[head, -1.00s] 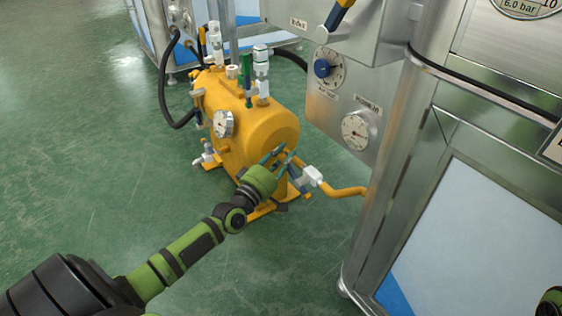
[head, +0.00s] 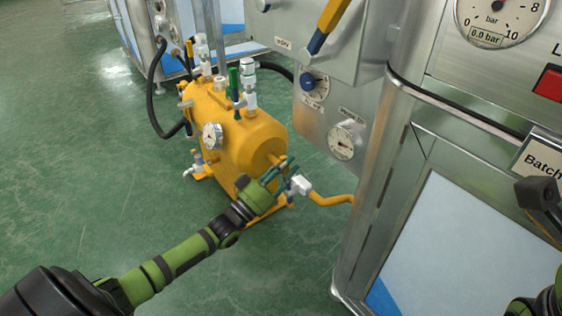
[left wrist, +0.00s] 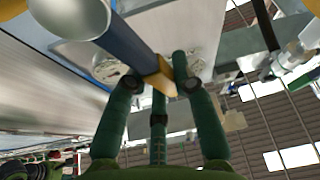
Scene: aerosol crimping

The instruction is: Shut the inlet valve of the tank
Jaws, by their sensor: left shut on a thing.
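The yellow tank (head: 262,135) lies on the floor left of the steel cabinet. Its inlet valve, a white body (head: 299,186) with a yellow pipe running right, sits at the tank's near right end. My left gripper (head: 280,172) is at this valve. In the left wrist view a blue valve lever (left wrist: 135,48) runs from a white rounded part to between my green fingers (left wrist: 160,75), which are closed around its end. The fingers partly hide the lever in the head view. My right gripper is not visible; only part of my right arm shows at the lower right edge.
The steel cabinet (head: 385,175) stands close right of the valve, with a yellow-and-blue lever (head: 329,25) and a dial gauge (head: 342,142) above. A black hose (head: 155,95) curves behind the tank. Green floor is clear at left.

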